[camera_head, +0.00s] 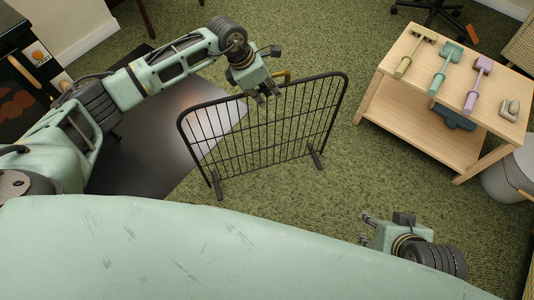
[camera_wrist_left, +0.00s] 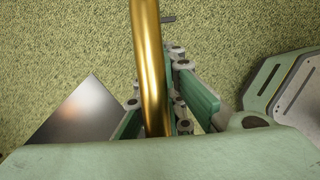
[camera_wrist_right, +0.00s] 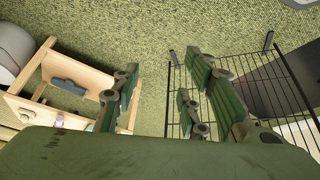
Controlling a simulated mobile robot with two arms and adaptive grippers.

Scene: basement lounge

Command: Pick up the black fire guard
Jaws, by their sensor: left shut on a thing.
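The black fire guard (camera_head: 262,140) is a barred mesh panel with two feet and a brass handle (camera_head: 284,76) on its top edge. It stands upright, or nearly so; I cannot tell whether its feet touch the floor. My left gripper (camera_head: 268,99) is at the guard's top edge, shut on the brass handle, which runs between its fingers in the left wrist view (camera_wrist_left: 148,60). My right gripper (camera_head: 367,229) is open and empty, apart from the guard. In the right wrist view the guard's bars (camera_wrist_right: 262,95) show to the right of its fingers.
A wooden table (camera_head: 415,85) at the right holds several pastel-handled tools, with a dark teal item (camera_head: 454,117) on its lower shelf. A dark hearth slab (camera_head: 150,160) lies left of the guard. A grey bin (camera_head: 505,180) stands far right. Green carpet (camera_head: 350,180) between is clear.

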